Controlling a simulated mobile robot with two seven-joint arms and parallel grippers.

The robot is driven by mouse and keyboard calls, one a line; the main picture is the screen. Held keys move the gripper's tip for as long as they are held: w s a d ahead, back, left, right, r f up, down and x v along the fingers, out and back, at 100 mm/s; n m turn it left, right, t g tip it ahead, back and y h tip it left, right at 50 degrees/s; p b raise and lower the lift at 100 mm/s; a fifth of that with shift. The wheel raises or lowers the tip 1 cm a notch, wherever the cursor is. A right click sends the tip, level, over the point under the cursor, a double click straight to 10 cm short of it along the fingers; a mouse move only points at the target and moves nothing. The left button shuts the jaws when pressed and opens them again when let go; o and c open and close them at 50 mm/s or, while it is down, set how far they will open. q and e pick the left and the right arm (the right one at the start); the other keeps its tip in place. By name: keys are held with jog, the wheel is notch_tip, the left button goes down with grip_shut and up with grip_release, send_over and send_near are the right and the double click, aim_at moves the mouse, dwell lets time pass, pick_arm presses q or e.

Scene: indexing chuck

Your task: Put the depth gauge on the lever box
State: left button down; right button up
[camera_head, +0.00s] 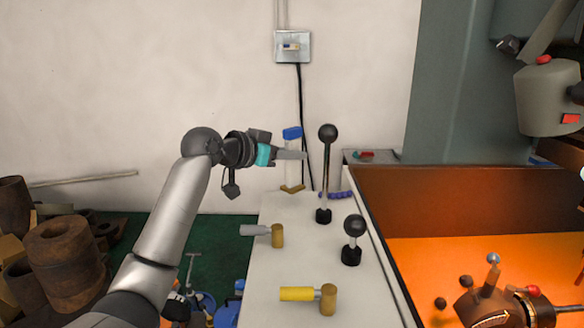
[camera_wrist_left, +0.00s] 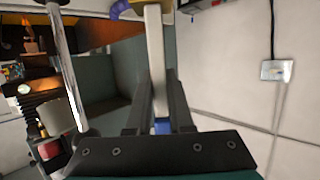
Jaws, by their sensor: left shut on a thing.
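The depth gauge (camera_head: 292,172) is a pale upright bar with a blue top and a brass-yellow foot. My left gripper (camera_head: 291,155) is shut on its upper part and holds it upright at the far end of the lever box. In the left wrist view the gauge's pale bar (camera_wrist_left: 155,60) runs between the two dark fingers. The lever box (camera_head: 275,207) has a white top with two black-knobbed levers. The gauge's foot shows at the box's far edge; I cannot tell whether it touches the top. My right gripper is out of view.
The tall lever (camera_head: 326,165) stands just right of the gauge, with a purple item (camera_head: 336,196) near it. The short lever (camera_head: 352,238) stands nearer. A grey-handled mallet (camera_head: 264,232) and a yellow-handled mallet (camera_head: 311,295) lie on the box. An orange tray area (camera_head: 480,250) is at right.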

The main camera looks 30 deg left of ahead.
aim_at(288, 167)
pick_arm(q)
jog(key=shift+f, duration=1.45)
jog(key=shift+f, duration=0.1)
jog(key=c, duration=0.8)
grip_release()
jog(key=shift+s, duration=0.1)
jog(key=b+v, duration=0.1)
jog(key=v, duration=1.1)
jog(key=shift+b, duration=0.4)
